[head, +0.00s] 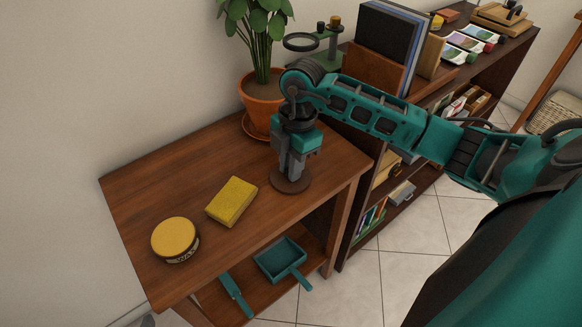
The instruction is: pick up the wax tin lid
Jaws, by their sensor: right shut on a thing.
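The wax tin (175,240) stands at the left of the wooden table, with a yellow round top and a dark side marked WAX. The wax tin lid, a flat brown disc (291,186), is at the table's right part, close to the right edge. My right gripper (291,177) points down and is shut on the lid, with its fingers hiding the lid's middle. I cannot tell whether the lid touches the table top. My left gripper is not in view.
A yellow sponge (232,201) lies between tin and lid. A potted plant (263,100) stands behind my right gripper. A teal dustpan (281,259) and brush (236,296) lie on the lower shelf. A bookcase (430,100) stands at the right. The table's back left is clear.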

